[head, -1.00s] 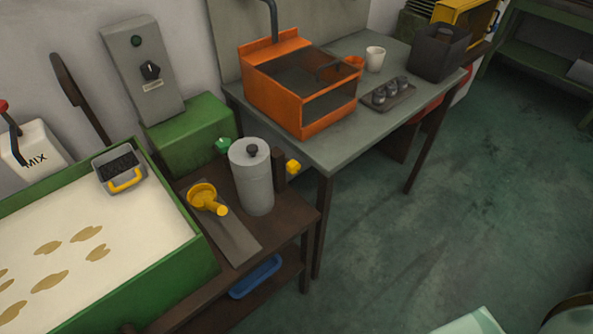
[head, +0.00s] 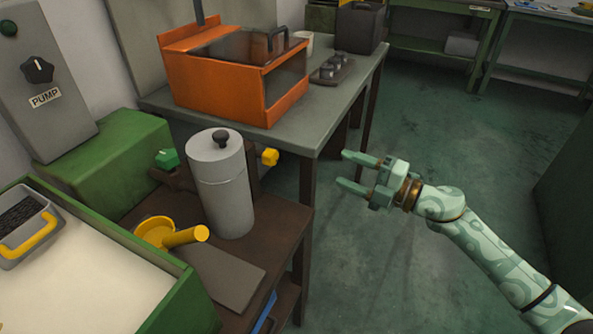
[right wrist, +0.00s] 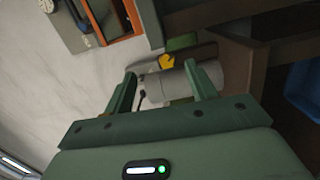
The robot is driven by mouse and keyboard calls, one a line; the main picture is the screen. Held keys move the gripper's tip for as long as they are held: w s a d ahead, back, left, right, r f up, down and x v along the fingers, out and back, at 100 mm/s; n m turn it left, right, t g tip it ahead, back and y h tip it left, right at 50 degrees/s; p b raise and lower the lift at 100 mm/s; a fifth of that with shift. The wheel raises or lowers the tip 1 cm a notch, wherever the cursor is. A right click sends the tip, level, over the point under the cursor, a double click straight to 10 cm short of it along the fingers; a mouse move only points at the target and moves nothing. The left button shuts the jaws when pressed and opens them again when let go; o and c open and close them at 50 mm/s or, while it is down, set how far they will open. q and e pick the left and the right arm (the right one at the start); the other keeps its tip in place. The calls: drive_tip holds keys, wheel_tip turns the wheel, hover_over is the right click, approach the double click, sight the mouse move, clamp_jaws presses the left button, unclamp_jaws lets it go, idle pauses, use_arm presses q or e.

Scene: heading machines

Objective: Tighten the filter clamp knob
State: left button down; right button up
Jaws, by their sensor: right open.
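A grey filter canister (head: 220,190) with a black knob (head: 221,138) on its lid stands upright on the brown bench. A yellow knob (head: 270,157) sticks out to its right, and a green knob (head: 167,158) sits to its left. No label shows which is the clamp knob. My right gripper (head: 343,168) is open and empty, right of the yellow knob and apart from it, pointing left. In the right wrist view the yellow knob (right wrist: 167,62) and the canister (right wrist: 208,75) show beyond the open fingers (right wrist: 160,70). My left gripper is out of view.
A yellow funnel-like scoop (head: 160,233) lies on the bench beside a green-rimmed tray (head: 165,262). A grey table (head: 325,115) with an orange box (head: 235,85) stands behind the canister. The floor (head: 400,245) around my right gripper is clear.

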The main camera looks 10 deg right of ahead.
drive_tip(key=s+a+n+g, duration=0.1)
drive_tip(key=s, duration=0.1)
drive_tip(key=y+b, duration=0.1)
drive_tip(key=b, duration=0.3)
approach(276, 158)
drive_tip(key=shift+g, duration=0.4)
drive_tip(key=x, duration=0.9)
drive_tip(key=shift+w, duration=0.25)
drive_tip(key=shift+w+a+r, duration=0.2)
drive_tip(key=shift+a, duration=0.2)
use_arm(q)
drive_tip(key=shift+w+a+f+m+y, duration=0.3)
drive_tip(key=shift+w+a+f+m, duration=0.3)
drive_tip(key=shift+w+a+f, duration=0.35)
use_arm(e)
drive_tip(key=c, duration=1)
